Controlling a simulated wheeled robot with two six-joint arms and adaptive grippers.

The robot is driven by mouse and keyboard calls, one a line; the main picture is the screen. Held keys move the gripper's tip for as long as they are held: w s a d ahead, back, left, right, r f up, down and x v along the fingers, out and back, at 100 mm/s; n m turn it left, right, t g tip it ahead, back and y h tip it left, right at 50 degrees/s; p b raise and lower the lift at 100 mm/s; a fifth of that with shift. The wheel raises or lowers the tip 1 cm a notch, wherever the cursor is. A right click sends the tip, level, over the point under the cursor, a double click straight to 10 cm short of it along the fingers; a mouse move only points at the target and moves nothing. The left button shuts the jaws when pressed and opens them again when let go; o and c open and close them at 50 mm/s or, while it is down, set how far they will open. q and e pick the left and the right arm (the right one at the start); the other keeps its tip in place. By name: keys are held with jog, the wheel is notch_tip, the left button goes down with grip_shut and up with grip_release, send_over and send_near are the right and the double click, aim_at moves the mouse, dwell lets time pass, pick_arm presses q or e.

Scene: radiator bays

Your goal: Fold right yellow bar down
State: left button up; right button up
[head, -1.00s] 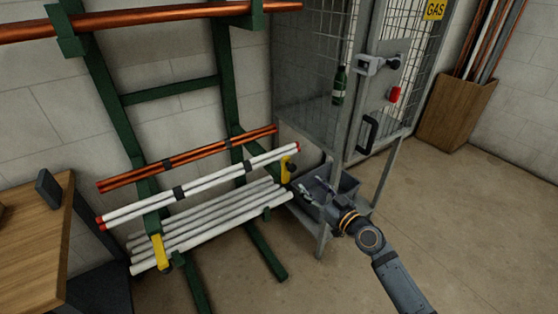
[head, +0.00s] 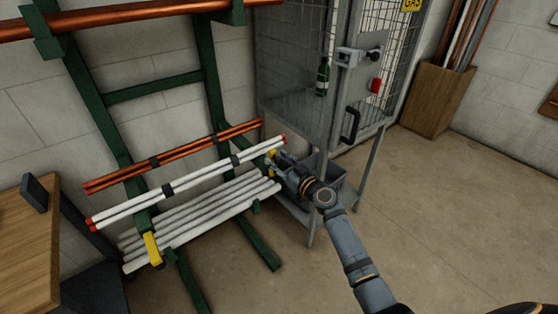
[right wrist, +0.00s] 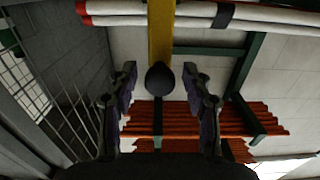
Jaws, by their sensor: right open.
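The right yellow bar (head: 271,154) stands at the right end of the rack's white pipes, partly hidden by my right gripper (head: 281,168). In the right wrist view the yellow bar (right wrist: 161,32) comes down from the top edge and ends in a dark round knob (right wrist: 159,79). My right gripper (right wrist: 159,82) is open there, one finger on each side of the knob, with gaps between. A left yellow bar (head: 152,248) shows at the left end of the lower white pipes. My left gripper is not in view.
The green rack (head: 105,108) holds copper pipes (head: 185,154) and white pipes (head: 205,216). A grey mesh gas cage (head: 300,95) stands close behind my right gripper, with a grey bin (head: 325,184) below. A wooden table (head: 28,240) is at left. The floor at right is open.

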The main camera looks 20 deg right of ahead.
grip_shut()
jog(key=shift+f, duration=0.1)
dwell(0.3)
